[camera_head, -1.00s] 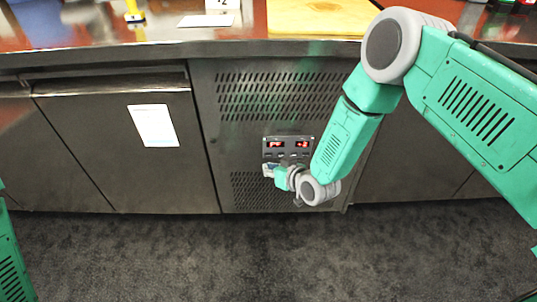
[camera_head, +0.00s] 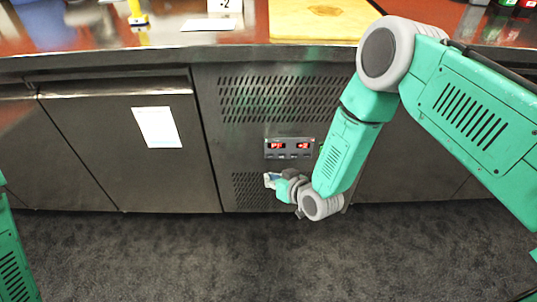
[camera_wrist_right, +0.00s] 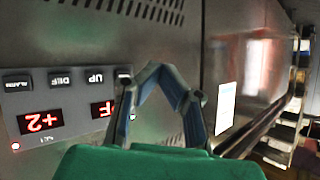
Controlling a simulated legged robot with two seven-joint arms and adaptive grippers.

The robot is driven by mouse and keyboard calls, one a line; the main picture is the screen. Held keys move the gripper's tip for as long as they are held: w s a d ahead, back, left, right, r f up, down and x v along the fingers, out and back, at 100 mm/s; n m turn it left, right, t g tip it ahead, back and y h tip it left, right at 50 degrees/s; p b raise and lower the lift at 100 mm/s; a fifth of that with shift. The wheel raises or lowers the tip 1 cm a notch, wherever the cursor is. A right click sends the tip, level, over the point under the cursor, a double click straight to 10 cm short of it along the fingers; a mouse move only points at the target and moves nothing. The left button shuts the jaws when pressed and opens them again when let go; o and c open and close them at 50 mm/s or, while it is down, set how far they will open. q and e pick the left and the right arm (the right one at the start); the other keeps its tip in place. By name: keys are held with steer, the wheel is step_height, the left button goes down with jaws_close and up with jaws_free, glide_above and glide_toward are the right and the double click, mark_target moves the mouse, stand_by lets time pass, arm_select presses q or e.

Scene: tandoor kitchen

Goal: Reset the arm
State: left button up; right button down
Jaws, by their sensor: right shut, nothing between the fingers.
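My right arm reaches down from the right in the head view. Its gripper (camera_head: 270,180) is small there, in front of the lower vent of the steel counter front, just below the control panel (camera_head: 290,148). In the right wrist view the gripper (camera_wrist_right: 158,72) has its fingertips together and nothing between them. The control panel (camera_wrist_right: 60,112) fills the left of that view, upside down, with red digits and several buttons, partly hidden by a finger. Only a sliver of my left arm shows at the head view's left edge; its gripper is out of view.
The steel counter has a cabinet door (camera_head: 125,180) with a white sheet (camera_head: 157,127) on it. On the red top are a wooden board (camera_head: 322,20), a yellow-based item (camera_head: 138,14) and a white card (camera_head: 208,24). The dark floor (camera_head: 200,255) in front is clear.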

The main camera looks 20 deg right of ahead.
steer(key=s+d+r+g+h+p, duration=0.1)
steer(key=s+d+r+g+p, duration=0.2)
steer(key=s, duration=0.8)
steer(key=s+d+r+g+h+p, duration=0.2)
steer(key=s+d+g+p, duration=0.1)
steer(key=s, duration=0.9)
steer(key=s+d+r+m+g+h+p, duration=0.1)
steer(key=s+d+r+g+p, duration=0.2)
steer(key=s+d, duration=0.3)
steer(key=s+g+p, duration=0.1)
steer(key=s, duration=0.4)
steer(key=shift+s+r+g+h, duration=0.25)
steer(key=shift+r+g+h, duration=0.05)
steer(key=shift+g, duration=0.1)
steer(key=shift+w, duration=0.1)
